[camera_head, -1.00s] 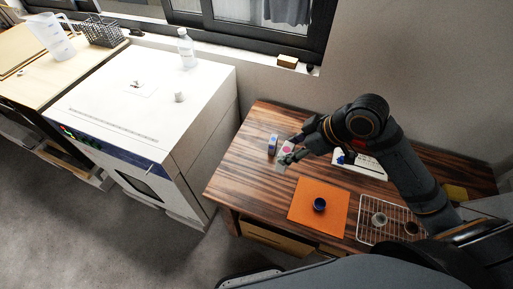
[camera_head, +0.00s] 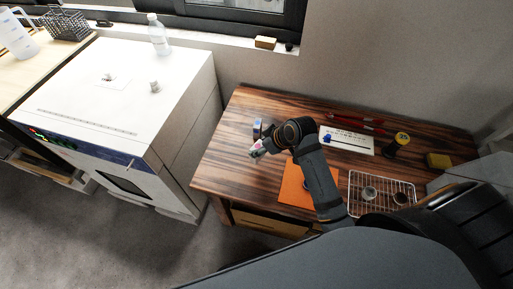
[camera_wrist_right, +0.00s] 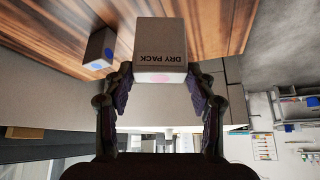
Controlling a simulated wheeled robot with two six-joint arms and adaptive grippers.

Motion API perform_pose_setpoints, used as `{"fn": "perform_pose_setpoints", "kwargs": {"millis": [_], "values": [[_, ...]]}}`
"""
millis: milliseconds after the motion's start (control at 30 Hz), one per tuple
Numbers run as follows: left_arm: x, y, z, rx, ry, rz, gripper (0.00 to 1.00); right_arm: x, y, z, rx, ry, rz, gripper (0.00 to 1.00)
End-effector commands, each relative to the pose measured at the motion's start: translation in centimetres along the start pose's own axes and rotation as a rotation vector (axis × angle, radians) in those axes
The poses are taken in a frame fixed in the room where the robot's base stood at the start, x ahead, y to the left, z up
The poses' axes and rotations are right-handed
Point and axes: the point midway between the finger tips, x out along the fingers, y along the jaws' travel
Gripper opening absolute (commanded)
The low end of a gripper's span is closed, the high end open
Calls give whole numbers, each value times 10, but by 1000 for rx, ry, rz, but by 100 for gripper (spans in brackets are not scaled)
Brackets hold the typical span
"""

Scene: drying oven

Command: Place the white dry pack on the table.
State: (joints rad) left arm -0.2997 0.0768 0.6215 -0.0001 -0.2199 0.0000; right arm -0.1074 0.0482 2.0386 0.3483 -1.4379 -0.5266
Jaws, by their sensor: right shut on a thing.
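The white dry pack (camera_wrist_right: 161,46) is a small pale box with "DRY PACK" lettering and a pink dot on its near end. It fills the middle of the right wrist view, between the two fingers of my right gripper (camera_wrist_right: 162,88), which is shut on it. In the head view the pack (camera_head: 258,146) is small and partly covered by the gripper (camera_head: 262,150). It shows over the left part of the wooden table (camera_head: 226,160); I cannot tell whether it touches the top. My left gripper is not in view.
A box with blue dots (camera_head: 257,127) stands close behind the pack. An orange mat (camera_head: 293,186), partly hidden by my arm, a wire rack (camera_head: 382,207) and a white sheet (camera_head: 347,142) lie to the right. The white oven (camera_head: 110,100) stands left. The table's left end is bare.

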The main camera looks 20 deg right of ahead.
Motion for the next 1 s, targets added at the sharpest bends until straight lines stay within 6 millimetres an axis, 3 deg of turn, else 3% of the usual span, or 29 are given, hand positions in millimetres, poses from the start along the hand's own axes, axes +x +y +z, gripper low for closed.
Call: {"fn": "perform_pose_setpoints", "kwargs": {"millis": [133,433,600,967,1000], "values": [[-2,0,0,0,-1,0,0,29,9,-3,1,2,0,22],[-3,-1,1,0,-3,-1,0,48,14,-4,1,2,0,22],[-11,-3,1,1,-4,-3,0,68,14,11,1,0,0,22],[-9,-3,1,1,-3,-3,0,74,14,15,1,2,1,22],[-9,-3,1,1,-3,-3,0,74,14,15,1,2,1,60]]}}
